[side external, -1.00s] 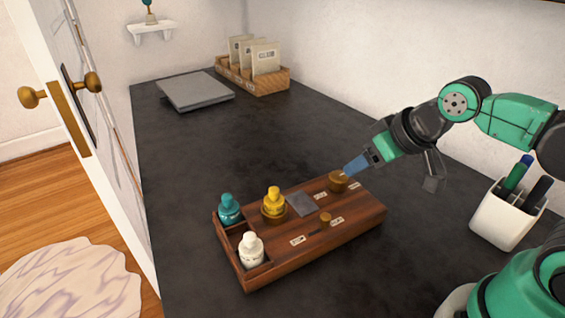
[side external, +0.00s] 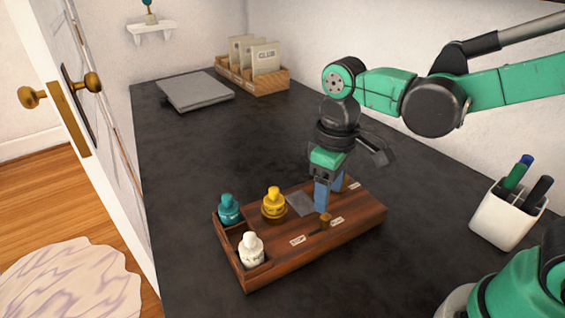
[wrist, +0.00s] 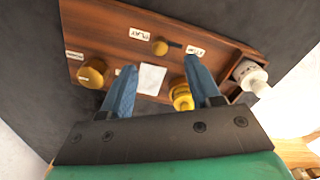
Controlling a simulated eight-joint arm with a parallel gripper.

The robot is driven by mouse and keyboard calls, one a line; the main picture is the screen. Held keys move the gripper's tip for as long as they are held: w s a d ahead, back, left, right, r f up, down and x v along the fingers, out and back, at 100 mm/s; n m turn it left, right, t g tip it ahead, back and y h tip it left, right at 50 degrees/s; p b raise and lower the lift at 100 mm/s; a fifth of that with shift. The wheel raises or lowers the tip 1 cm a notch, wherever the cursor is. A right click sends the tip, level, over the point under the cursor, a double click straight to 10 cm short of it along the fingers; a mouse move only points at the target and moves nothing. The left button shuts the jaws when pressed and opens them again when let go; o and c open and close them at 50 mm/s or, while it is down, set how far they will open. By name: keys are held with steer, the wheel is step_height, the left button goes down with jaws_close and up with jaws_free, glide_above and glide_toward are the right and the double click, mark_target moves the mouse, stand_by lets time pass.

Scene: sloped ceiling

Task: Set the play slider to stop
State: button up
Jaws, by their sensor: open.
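The play slider is a small brass knob (side external: 326,217) in a short dark slot on top of a wooden box (side external: 350,228). In the wrist view the knob (wrist: 160,47) sits at the slot's end by the PLAY label (wrist: 139,34). The slot runs from it toward the STOP label (wrist: 196,51). My gripper (side external: 329,200) points down over the box, just behind the knob. In the wrist view its blue fingers (wrist: 160,66) are open, with nothing between them, and the knob shows just beyond the tips. I cannot tell the exact height of the tips.
A larger round brass knob (wrist: 92,73) stands on the box. A yellow bottle (side external: 273,204) is in a round holder, beside a grey plate (side external: 300,203). Teal (side external: 229,209) and white (side external: 251,250) bottles stand at the box's left end. A pen cup (side external: 505,215) is right.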

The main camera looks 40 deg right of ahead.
mark_target(326, 216)
steer(key=shift+f, duration=2.7)
jaws_close()
